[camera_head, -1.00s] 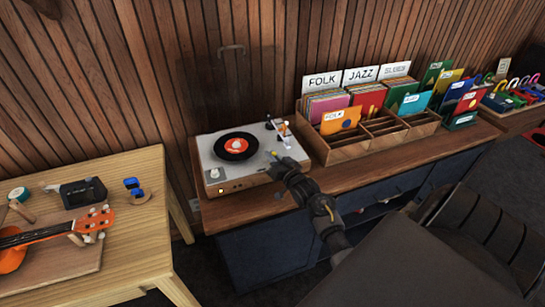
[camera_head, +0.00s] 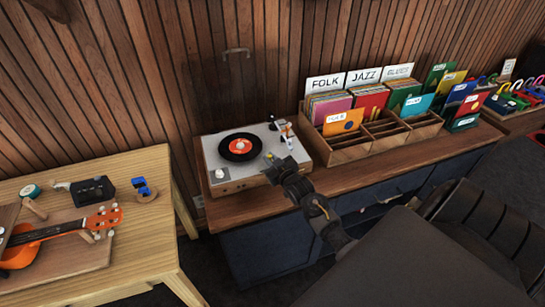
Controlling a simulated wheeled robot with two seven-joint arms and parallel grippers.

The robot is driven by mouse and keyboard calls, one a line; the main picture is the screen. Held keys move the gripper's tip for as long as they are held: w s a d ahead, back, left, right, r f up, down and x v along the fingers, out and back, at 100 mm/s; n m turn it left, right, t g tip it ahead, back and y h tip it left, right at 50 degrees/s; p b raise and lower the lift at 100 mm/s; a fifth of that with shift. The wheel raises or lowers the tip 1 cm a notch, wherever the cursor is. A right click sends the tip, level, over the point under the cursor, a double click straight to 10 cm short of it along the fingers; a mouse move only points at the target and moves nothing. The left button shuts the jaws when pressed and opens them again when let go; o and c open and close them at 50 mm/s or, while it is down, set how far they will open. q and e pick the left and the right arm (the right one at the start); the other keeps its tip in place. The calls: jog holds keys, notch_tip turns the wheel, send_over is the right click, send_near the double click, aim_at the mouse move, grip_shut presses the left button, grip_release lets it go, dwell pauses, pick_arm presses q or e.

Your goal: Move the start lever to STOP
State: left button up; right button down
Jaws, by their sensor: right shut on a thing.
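A turntable (camera_head: 228,178) with a wooden base and grey top stands on the wooden cabinet. A black record with an orange label (camera_head: 241,146) lies on it. A white knob (camera_head: 219,173) shows at its front left corner. The tonearm (camera_head: 287,133) is at its right side. My right gripper (camera_head: 272,160) is over the turntable's front right part, with its jaws closed. The start lever and what the jaws hold are hidden by the gripper or too small to make out. My left gripper is out of view.
A wooden record bin (camera_head: 350,152) with FOLK, JAZZ and BLUES dividers stands close on the turntable's right. The cabinet top (camera_head: 250,206) is clear in front. A light wood table (camera_head: 150,225) at left holds an orange ukulele (camera_head: 60,235).

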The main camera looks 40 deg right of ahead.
jog(key=shift+w+a+r+n+h, duration=0.15)
jog(key=shift+r+n+h, duration=0.15)
jog(key=shift+n, duration=0.4)
jog(key=c, duration=1.8)
grip_release()
jog(key=o, duration=0.3)
jog(key=shift+a+f, duration=0.1)
jog(key=shift+a, duration=0.1)
jog(key=shift+d+f, duration=0.1)
